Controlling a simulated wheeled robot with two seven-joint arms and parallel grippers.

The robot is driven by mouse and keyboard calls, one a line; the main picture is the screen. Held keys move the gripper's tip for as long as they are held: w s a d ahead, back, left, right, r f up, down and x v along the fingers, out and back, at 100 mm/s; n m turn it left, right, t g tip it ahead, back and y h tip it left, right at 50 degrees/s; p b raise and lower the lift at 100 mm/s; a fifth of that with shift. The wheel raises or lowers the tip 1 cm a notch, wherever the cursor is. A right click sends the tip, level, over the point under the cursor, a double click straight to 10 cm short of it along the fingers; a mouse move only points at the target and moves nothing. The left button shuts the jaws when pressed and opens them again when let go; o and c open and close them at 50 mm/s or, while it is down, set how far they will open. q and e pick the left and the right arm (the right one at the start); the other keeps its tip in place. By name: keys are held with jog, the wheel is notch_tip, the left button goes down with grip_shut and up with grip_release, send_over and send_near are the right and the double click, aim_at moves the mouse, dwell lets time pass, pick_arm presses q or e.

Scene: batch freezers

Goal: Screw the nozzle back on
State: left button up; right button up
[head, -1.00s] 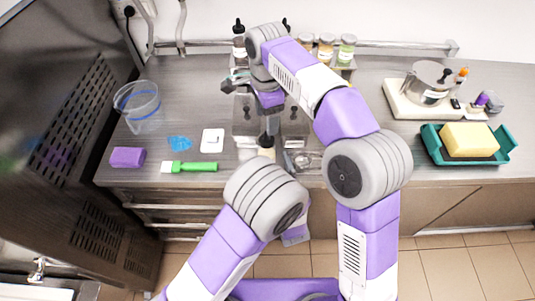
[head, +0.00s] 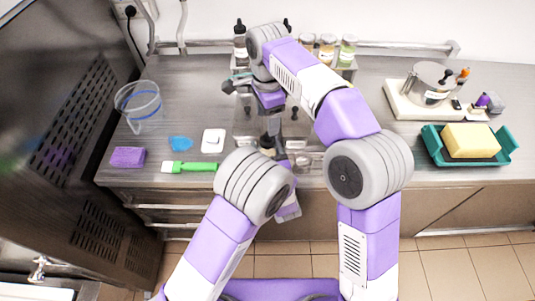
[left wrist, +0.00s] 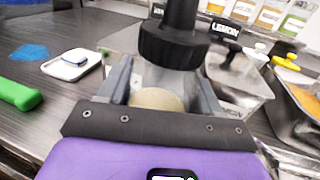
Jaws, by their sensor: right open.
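The black nozzle (left wrist: 175,45), with a ribbed collar and a stem, is upright above a translucent bottle (left wrist: 158,88) with tan contents in the left wrist view. I cannot tell whether the collar is seated on the bottle's neck. My left gripper (left wrist: 162,92) has one finger on each side of the bottle; whether they press on it is unclear. In the head view my right gripper (head: 265,100) is open, above the nozzle; its fingertips are largely hidden. The bottle is mostly hidden there by my arms.
A green-handled brush (head: 192,167), a blue piece (head: 180,143), a white square item (head: 213,141) and a purple sponge (head: 128,157) lie left. A clear pitcher (head: 140,100) stands behind them. Metal containers and labelled jars (head: 347,48) are behind. A teal tray (head: 433,147) is right.

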aim_at(268, 140)
pick_arm(q)
grip_shut()
pick_arm(e)
jog(key=n, duration=0.5)
jog(key=shift+f+n, duration=0.1)
jog(key=shift+n, duration=0.2)
jog(key=n, duration=1.7)
jog(key=shift+f, duration=3.9)
jog(key=shift+c, duration=0.5)
